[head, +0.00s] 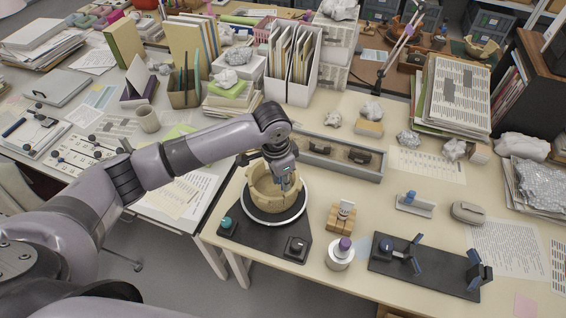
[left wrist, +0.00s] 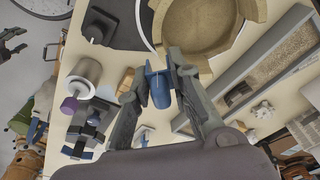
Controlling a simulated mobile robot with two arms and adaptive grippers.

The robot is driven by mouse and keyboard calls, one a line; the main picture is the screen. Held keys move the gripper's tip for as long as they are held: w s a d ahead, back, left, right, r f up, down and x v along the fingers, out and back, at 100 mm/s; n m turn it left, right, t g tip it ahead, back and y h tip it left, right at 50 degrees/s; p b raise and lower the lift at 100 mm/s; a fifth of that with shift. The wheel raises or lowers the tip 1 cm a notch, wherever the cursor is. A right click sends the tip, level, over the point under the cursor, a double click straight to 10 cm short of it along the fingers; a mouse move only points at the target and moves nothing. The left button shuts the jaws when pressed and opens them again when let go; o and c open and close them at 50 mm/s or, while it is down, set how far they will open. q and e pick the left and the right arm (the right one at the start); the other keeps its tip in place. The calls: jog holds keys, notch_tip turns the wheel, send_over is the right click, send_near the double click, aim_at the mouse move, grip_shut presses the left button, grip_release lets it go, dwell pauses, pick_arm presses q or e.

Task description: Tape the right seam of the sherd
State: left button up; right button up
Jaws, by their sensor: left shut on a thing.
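The tan clay vessel with a jagged, stepped rim (head: 259,196) stands on the round white-edged turntable (head: 245,214). It also shows at the top of the left wrist view (left wrist: 194,40). My left gripper (head: 286,180) is over the vessel's right side in the head view. In the left wrist view its fingers (left wrist: 160,85) are shut on a small blue piece (left wrist: 157,88), which lies in front of the vessel's outer wall. I cannot tell whether the blue piece touches the wall. The right seam and any tape on it cannot be made out.
A dark base with blue clamps (head: 430,280) and a white jar with a purple knob (head: 340,255) stand right of the turntable. A wooden block stand (head: 342,218) is nearby. A long grey tray (head: 340,160) lies behind. Paper stacks and files crowd the back.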

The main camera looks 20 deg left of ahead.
aim_at(284, 198)
pick_arm(q)
jog(key=shift+f+m, duration=0.4)
jog(key=shift+f, duration=0.3)
notch_tip(284, 198, down, 4)
jog(key=b, duration=0.5)
jog(key=shift+r, duration=0.25)
jog(key=shift+p, duration=0.55)
jog(key=shift+f, duration=0.1)
pick_arm(e)
jog(key=s+f, duration=0.1)
jog(key=s+d+f, duration=0.1)
jog(key=f, duration=0.1)
jog(key=shift+s+d, duration=0.15)
jog(key=shift+s, duration=0.05)
pick_arm(q)
jog(key=shift+p, duration=0.95)
pick_arm(e)
jog(key=shift+w+r, duration=0.1)
jog(key=shift+r, duration=0.85)
pick_arm(q)
jog(key=shift+f, duration=1.2)
